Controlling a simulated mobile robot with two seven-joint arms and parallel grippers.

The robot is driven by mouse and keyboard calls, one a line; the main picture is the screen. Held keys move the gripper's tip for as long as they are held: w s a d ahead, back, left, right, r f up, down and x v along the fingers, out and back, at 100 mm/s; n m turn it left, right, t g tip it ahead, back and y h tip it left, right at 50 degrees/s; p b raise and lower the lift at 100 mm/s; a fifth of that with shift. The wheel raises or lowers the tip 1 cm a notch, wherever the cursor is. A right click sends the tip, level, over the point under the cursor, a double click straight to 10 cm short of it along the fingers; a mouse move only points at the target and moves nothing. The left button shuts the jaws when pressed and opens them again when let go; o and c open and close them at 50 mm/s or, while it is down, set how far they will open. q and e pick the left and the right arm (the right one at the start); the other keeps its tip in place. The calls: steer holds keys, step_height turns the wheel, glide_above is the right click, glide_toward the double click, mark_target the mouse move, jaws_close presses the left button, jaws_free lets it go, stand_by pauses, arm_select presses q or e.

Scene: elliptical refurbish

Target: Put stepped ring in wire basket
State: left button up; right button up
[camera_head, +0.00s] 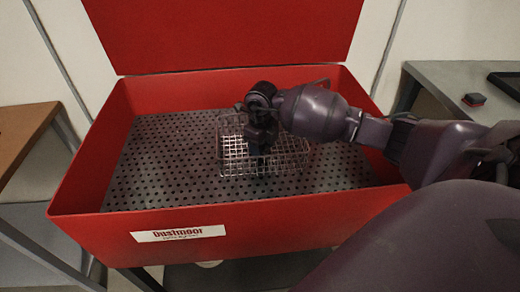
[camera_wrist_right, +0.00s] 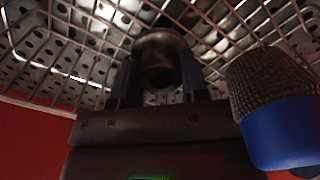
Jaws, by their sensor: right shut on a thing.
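The wire basket (camera_head: 293,160) stands on the perforated floor of a red tub in the head view. Its mesh also fills the upper part of the right wrist view (camera_wrist_right: 62,75). My right gripper (camera_head: 258,160) points down into the basket from above. In the wrist view my right gripper (camera_wrist_right: 160,82) is shut on the stepped ring (camera_wrist_right: 160,45), a dark grey round piece between the fingers, with basket mesh close around it. Whether the ring touches the basket floor I cannot tell. In the head view the gripper hides the ring. My left gripper is not in view.
The red tub (camera_head: 190,215) has raised walls around the basket and an upright lid (camera_head: 220,35). A knurled blue-ended cylinder (camera_wrist_right: 285,125) is close beside the gripper. A grey bench (camera_head: 450,75) at right holds a small dark block (camera_head: 474,99). A brown table (camera_head: 20,135) is at left.

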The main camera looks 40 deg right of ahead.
steer(key=shift+f, duration=0.7)
steer(key=shift+f, duration=0.15)
steer(key=o, duration=0.8)
steer(key=shift+o, duration=1.3)
